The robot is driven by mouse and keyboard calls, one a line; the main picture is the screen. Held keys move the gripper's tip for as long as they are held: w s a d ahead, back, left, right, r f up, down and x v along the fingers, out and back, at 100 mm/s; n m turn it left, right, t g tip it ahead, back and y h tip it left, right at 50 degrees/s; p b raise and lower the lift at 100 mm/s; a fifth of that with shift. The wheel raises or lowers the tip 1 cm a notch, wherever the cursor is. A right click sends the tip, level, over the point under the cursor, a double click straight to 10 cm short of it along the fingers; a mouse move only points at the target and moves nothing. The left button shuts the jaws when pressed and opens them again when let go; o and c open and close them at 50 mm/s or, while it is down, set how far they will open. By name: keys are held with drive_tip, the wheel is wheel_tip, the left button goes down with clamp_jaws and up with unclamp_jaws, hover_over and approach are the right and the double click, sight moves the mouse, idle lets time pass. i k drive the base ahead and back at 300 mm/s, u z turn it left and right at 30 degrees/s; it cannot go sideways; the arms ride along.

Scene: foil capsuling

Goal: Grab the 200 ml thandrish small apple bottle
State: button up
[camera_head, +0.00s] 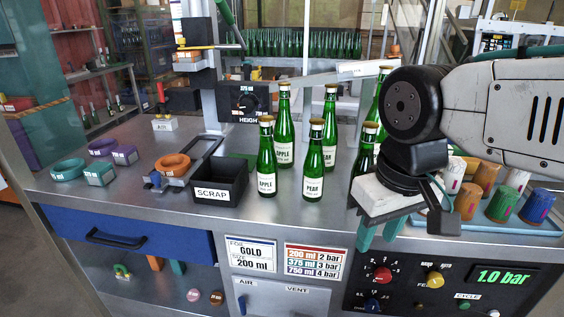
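A small green glass bottle with a gold cap and an APPLE label (267,172) stands upright on the metal counter, just right of the scrap box. A taller APPLE bottle (284,135) stands behind it. A small PEAR bottle (313,172) stands to its right, with a taller PEAR bottle (330,135) behind. More green bottles (364,150) show partly behind my arm, their labels hidden. My gripper (381,232) points down at the counter's front edge, right of the bottles. Its two teal fingers are apart with nothing seen between them.
The black SCRAP box (216,190) sits left of the small apple bottle. Coloured rings (68,169) lie at the left. A blue tray (540,222) with several coloured capsules is at the right. Bare counter (285,212) lies in front of the bottles.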

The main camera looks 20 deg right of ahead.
sight(267, 163)
drive_tip(key=z, duration=0.05)
drive_tip(key=k, duration=1.2)
drive_tip(key=u, duration=1)
drive_tip(key=i, duration=1.3)
drive_tip(key=z, duration=0.3)
